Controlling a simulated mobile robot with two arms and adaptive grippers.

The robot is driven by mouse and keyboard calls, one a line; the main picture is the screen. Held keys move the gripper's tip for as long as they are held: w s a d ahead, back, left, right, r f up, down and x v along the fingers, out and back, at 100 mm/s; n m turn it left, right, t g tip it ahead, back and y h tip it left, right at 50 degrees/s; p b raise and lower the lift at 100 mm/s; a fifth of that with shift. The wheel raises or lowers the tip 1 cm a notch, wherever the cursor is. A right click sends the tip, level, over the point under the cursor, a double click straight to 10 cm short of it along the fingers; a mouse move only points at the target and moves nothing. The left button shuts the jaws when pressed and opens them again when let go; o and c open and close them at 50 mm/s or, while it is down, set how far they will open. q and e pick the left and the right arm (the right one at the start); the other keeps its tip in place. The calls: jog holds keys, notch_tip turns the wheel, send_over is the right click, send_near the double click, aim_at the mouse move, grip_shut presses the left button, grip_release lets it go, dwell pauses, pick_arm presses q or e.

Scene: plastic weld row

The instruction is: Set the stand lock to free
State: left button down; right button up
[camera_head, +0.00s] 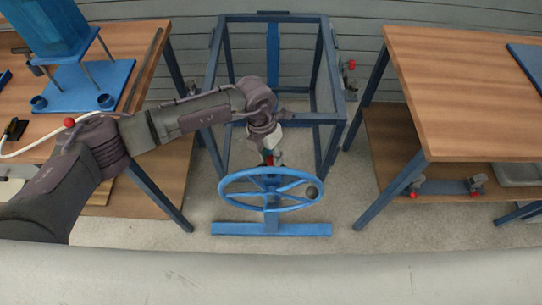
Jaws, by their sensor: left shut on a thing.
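The blue stand (332,118) is an open upright frame on the floor in the middle. A blue handwheel (236,198) with a dark knob (312,192) is at its front. My left gripper (270,158) points down just behind and above the wheel's hub. It is shut on a small part with some red at the fingertips, apparently the stand lock. The fingers hide most of this part, so its setting cannot be read. My right gripper is out of view.
A wooden bench (470,75) is on the right, with red-marked fittings below it. Another bench (150,55) on the left carries a blue device (50,28). A red knob (351,65) is on the frame's right side. Grey floor shows between the benches.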

pick_arm(q)
jog(key=c, duration=0.8)
grip_release()
jog(key=shift+r, duration=0.2)
jog(key=r, duration=0.4)
jog(key=w+a+r, duration=0.1)
jog(key=r, duration=0.3)
jog(key=a+r, duration=0.1)
jog(key=r, duration=0.2)
jog(key=shift+w+r, duration=0.2)
jog(key=shift+r, duration=0.2)
